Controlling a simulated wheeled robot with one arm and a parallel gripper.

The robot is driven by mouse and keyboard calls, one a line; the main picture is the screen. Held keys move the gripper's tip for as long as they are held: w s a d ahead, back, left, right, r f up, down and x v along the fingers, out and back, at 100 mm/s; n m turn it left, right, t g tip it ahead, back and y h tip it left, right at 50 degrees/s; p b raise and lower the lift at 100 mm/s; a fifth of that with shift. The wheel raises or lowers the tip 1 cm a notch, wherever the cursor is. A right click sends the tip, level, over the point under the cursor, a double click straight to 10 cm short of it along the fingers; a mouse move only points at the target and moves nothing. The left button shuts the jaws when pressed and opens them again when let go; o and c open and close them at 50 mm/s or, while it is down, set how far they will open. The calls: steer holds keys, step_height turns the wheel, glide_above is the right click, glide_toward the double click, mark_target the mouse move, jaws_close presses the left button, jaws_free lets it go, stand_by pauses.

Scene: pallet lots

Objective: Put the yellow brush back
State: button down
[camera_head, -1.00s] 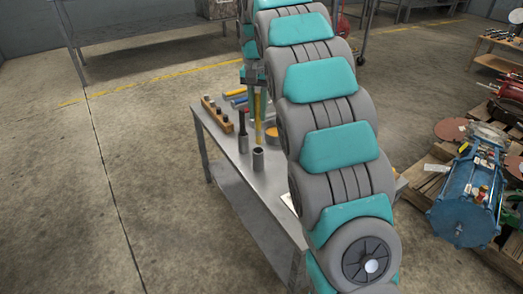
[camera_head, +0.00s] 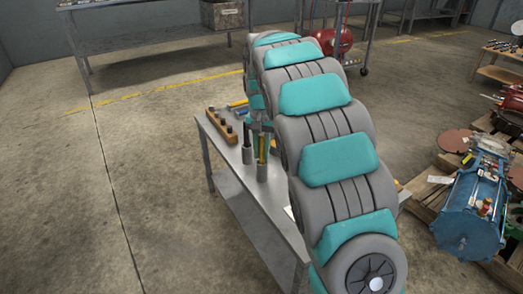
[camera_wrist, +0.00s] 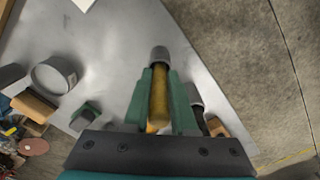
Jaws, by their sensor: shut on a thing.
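The yellow brush (camera_head: 262,147) is upright in my gripper (camera_head: 262,134), directly over a grey metal cup (camera_head: 262,172) on the table. In the wrist view the brush's yellow handle (camera_wrist: 158,98) lies between the two green fingers of my gripper (camera_wrist: 161,88), which are shut on it. Its far end meets the grey cup (camera_wrist: 159,54); it looks to be at or inside the mouth, but I cannot tell how deep. A second grey holder (camera_head: 247,155) with a dark-handled tool (camera_head: 246,132) stands just to the left.
The metal table (camera_head: 227,158) carries a wooden block with dark pegs (camera_head: 221,125) at its left edge. A round grey container (camera_wrist: 55,75) shows in the wrist view. My arm hides the table's right side. A blue machine (camera_head: 470,208) stands on a pallet at right.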

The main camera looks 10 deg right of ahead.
steer(key=c, duration=0.7)
jaws_free()
steer(key=shift+f, duration=0.1)
steer(key=shift+c, duration=0.2)
step_height(320, 180, up, 11)
steer(key=shift+w+f+b, duration=0.1)
steer(key=shift+b, duration=0.3)
steer(key=shift+r, duration=0.75)
steer(key=shift+s, duration=0.2)
